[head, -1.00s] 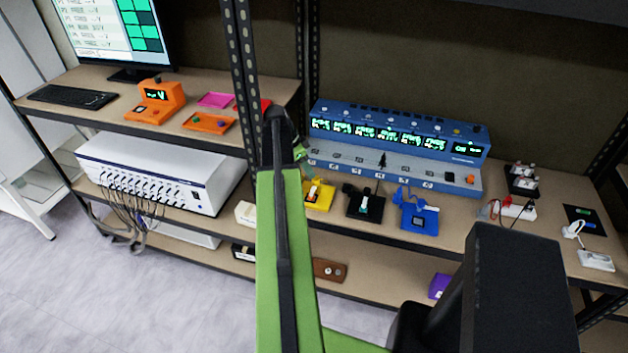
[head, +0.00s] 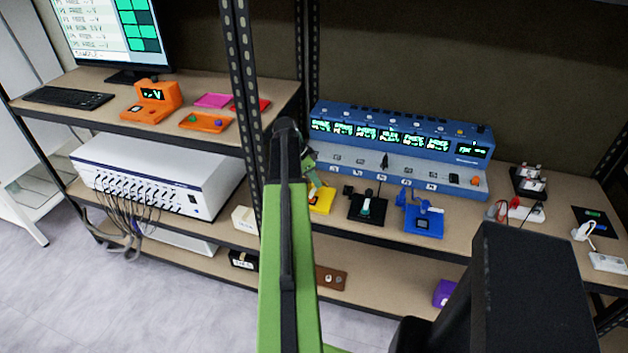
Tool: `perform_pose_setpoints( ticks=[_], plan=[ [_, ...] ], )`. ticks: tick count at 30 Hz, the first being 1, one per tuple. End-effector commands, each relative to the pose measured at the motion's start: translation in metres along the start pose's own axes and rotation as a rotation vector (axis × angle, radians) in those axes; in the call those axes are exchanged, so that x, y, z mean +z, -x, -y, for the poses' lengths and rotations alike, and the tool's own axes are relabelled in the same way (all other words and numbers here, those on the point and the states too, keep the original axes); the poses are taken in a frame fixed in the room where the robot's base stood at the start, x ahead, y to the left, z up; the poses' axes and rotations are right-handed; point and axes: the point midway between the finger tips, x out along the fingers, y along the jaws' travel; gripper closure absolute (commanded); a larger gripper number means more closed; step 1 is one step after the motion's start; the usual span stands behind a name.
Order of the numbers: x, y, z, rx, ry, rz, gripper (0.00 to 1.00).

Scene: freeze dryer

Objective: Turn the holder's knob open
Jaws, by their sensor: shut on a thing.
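My green arm rises up the middle of the head view, and my gripper (head: 310,168) shows only partly past its right side, at the yellow holder (head: 322,201). It is shut on the yellow holder's knob, though the arm hides most of the knob and the contact. The yellow holder stands on the middle shelf in front of the long blue device. To its right stand a black holder (head: 378,209) with a pale upright part, and a blue holder (head: 424,224). The yellow holder's left part is hidden behind my arm.
The long blue device (head: 420,176) with lit displays stands behind the holders. A dark shelf post (head: 242,110) rises left of my arm. A white instrument (head: 150,178) with many cables is at left. A purple block (head: 444,292) lies on the lower shelf.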

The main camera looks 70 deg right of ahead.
Motion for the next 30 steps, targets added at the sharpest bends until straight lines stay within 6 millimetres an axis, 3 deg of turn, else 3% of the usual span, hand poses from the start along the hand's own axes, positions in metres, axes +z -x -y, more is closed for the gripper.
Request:
perform_pose_setpoints(
  ticks=[3, 4, 14, 30],
  plan=[
    [0.000, 0.000, -0.001, 0.001, 0.000, 0.000, 1.00],
    [0.004, 0.002, -0.011, 0.002, -0.003, 0.000, 1.00],
    [-0.001, -0.001, -0.004, -0.016, 0.049, 0.002, 1.00],
    [-0.004, -0.002, -0.007, -0.187, 0.455, 0.000, 1.00]
  ],
)
